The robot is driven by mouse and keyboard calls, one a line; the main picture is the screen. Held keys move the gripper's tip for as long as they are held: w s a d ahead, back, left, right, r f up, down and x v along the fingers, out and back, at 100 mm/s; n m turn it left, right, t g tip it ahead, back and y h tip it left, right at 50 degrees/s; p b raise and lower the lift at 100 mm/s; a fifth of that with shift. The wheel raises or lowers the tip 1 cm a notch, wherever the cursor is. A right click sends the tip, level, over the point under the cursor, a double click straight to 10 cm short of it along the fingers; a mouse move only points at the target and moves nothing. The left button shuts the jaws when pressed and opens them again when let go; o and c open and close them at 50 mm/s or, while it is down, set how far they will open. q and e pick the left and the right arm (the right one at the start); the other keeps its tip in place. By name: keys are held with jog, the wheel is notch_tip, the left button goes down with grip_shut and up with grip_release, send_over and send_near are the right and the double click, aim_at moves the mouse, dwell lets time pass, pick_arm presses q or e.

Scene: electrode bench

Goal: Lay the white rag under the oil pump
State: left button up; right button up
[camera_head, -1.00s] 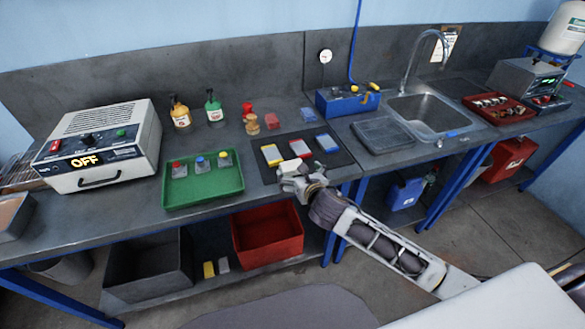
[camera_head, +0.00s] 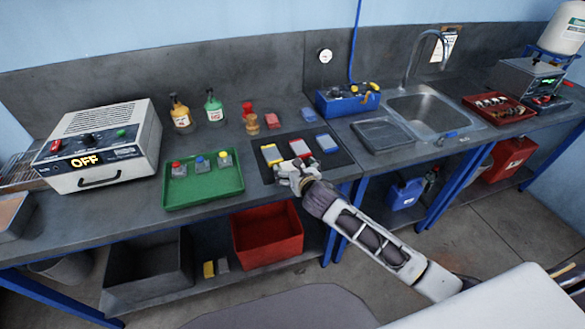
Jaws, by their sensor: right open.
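My right gripper (camera_head: 290,177) is open at the front edge of a dark mat (camera_head: 322,163) on the bench. Just beyond its fingers, the mat holds a yellow-and-white block (camera_head: 272,154), a red-and-white block (camera_head: 299,148) and a blue block (camera_head: 327,142). I cannot tell whether the fingers touch anything. I cannot make out a white rag or anything that is clearly an oil pump. An orange-brown pump bottle (camera_head: 180,114) and a green-topped pump bottle (camera_head: 214,107) stand upright at the back left. My left gripper is not in view.
A green tray (camera_head: 205,190) with small coloured-topped items lies left of the mat. A power unit (camera_head: 98,145) reading OFF stands farther left. A blue box (camera_head: 345,103), a grey tray (camera_head: 383,135) and a sink (camera_head: 425,113) are to the right. A red bin (camera_head: 267,237) is below.

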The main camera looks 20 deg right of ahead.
aim_at(295, 169)
jog(key=c, duration=1)
notch_tip(295, 169, up, 8)
jog(key=shift+r+p, duration=0.2)
jog(key=shift+p, duration=0.2)
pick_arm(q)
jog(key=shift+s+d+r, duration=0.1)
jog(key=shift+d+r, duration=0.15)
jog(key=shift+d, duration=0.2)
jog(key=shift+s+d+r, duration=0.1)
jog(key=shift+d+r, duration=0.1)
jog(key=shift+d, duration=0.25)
pick_arm(e)
jog(key=shift+r, duration=0.8)
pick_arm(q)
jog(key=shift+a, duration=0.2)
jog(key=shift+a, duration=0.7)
